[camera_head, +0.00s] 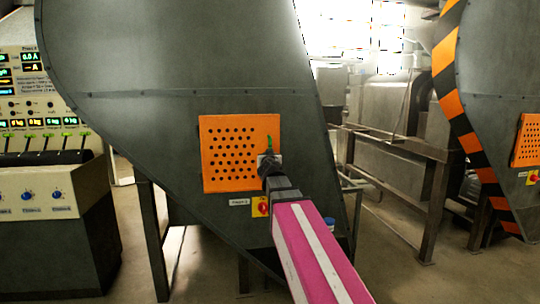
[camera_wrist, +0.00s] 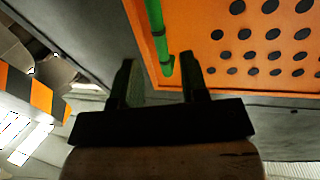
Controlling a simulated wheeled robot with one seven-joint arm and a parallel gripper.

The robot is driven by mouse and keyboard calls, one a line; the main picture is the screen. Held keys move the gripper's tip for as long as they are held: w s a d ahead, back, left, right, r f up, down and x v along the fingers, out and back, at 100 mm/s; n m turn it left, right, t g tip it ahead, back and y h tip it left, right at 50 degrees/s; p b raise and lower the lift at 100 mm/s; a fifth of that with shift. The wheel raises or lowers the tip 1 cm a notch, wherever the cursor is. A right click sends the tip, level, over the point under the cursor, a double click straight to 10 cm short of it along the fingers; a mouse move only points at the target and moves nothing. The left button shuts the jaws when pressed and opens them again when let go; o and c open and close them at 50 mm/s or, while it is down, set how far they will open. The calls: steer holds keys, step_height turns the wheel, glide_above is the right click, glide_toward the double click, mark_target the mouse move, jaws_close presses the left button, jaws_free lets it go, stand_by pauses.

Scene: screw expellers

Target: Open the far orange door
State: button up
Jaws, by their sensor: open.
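An orange door (camera_head: 238,150) with rows of dark holes sits closed on the grey hopper in the middle of the head view. A green handle (camera_head: 269,143) stands at its right edge. My gripper (camera_head: 268,160) is at that handle. In the wrist view my gripper (camera_wrist: 159,64) is open, and the green handle (camera_wrist: 156,30) lies between its two fingers in the picture; I cannot tell whether they touch it. The same door (camera_wrist: 270,42) fills the upper right there. A second orange door (camera_head: 527,140) shows on another machine at the right edge, partly cut off.
The grey hopper (camera_head: 180,60) is close in front. A red-and-yellow switch (camera_head: 261,207) sits below the door. A control console (camera_head: 45,190) stands at left. Black-and-orange stripes (camera_head: 462,118) edge the right machine. Open floor (camera_head: 395,270) shows between the machines.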

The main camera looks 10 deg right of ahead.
steer(key=w, duration=0.3)
steer(key=w+d, duration=0.1)
steer(key=w, duration=0.2)
steer(key=shift+w+d, duration=0.2)
steer(key=shift+w, duration=0.2)
jaws_close()
